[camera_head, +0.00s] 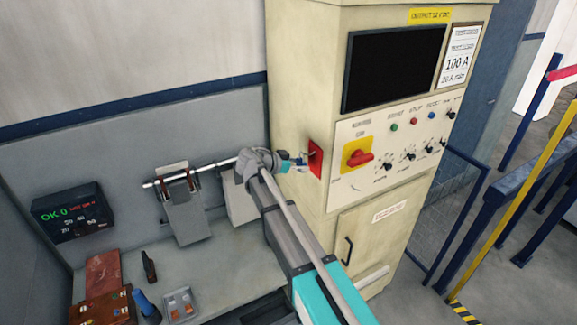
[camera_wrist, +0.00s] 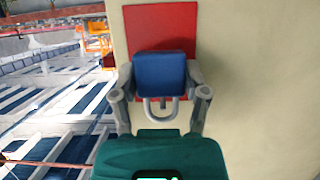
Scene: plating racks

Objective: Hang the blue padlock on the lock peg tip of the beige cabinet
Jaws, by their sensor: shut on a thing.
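The blue padlock (camera_wrist: 160,74) sits between the fingertips of my gripper (camera_wrist: 160,82) in the wrist view. My gripper is shut on its body. Its grey shackle (camera_wrist: 160,110) shows on the palm side of the body, toward the bottom of the picture. The padlock is in front of a red plate (camera_wrist: 160,28), which covers part of the side of the beige cabinet (camera_wrist: 250,60). In the head view my gripper (camera_head: 302,164) is at this red plate (camera_head: 316,158) on the cabinet's left side (camera_head: 298,80). The lock peg tip is not discernible; I cannot tell whether the padlock touches it.
The cabinet front has a yellow plate with a red rotary switch (camera_head: 358,156), several knobs and a black screen (camera_head: 393,68). A grey bench at left holds a display box (camera_head: 73,213), a red box (camera_head: 103,274) and a small tray (camera_head: 180,304). Blue railings (camera_head: 500,215) stand at right.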

